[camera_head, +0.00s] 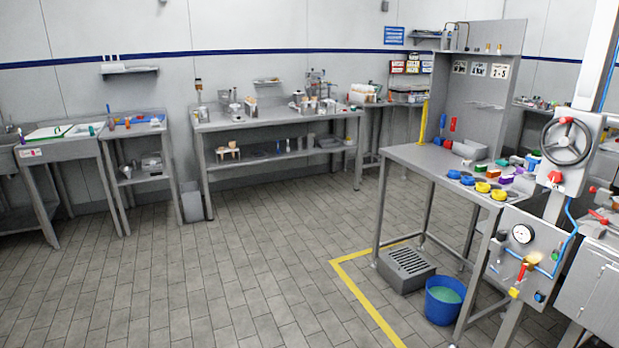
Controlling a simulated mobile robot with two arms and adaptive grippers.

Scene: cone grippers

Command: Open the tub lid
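I cannot clearly make out a lidded tub from this distance. A blue bucket (438,312) with a pale green surface inside stands on the floor under the right workbench. Whether that surface is a lid or its contents, I cannot tell. Small coloured containers, some blue and yellow round ones among them, sit on the right workbench (412,157), too small to tell any lid apart. Neither of my grippers is in view.
A grey grated box (408,262) sits on the floor beside the bucket. A panel with a gauge (522,234) and a handwheel (566,140) stand at the right. Cluttered metal benches (285,122) line the back wall. The tiled floor at centre left is clear.

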